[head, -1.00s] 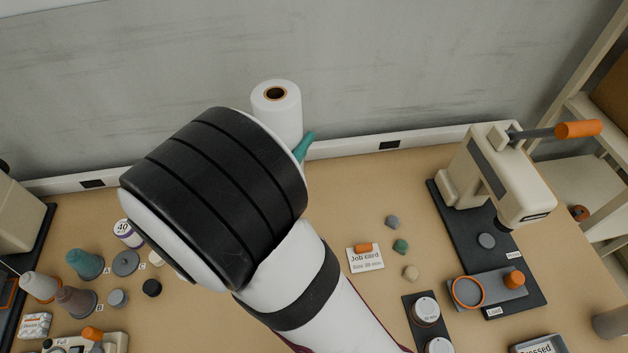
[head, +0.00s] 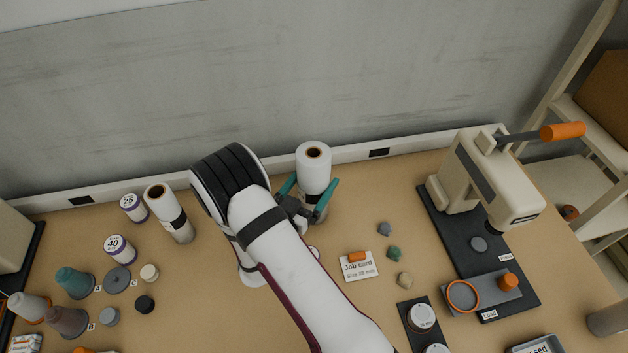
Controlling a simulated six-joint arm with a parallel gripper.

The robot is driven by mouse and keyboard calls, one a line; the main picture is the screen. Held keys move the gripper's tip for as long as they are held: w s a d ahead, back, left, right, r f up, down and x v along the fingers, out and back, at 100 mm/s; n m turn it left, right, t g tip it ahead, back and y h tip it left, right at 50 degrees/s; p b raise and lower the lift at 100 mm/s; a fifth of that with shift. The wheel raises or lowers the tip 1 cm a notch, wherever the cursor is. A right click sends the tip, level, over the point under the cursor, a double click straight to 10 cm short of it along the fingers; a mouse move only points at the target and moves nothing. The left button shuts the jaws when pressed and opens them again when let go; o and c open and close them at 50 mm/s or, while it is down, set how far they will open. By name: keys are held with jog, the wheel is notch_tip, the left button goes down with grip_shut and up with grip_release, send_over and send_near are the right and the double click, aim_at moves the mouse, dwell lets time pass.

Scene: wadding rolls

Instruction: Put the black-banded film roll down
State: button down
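The film roll (head: 314,178) is a white upright cylinder with a brown core, right of centre in the head view. My gripper (head: 310,190) has one teal finger on each side of it and looks shut on it. A dark strip shows low on the roll between the fingers, partly hidden by the gripper. The roll's foot is mostly hidden by my gripper and arm, so I cannot tell whether it touches the table.
A beige press (head: 484,180) with an orange handle stands right on a dark base. A job card (head: 358,268) and several small stones lie right of my arm. Spools (head: 120,249) and cones (head: 75,281) stand left. The wall rail (head: 400,150) runs close behind the held roll.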

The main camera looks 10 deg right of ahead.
grip_release()
jog(key=shift+s+a, duration=0.1)
jog(key=v, duration=1.1)
jog(key=shift+s+a, duration=0.25)
jog(key=shift+s, duration=0.05)
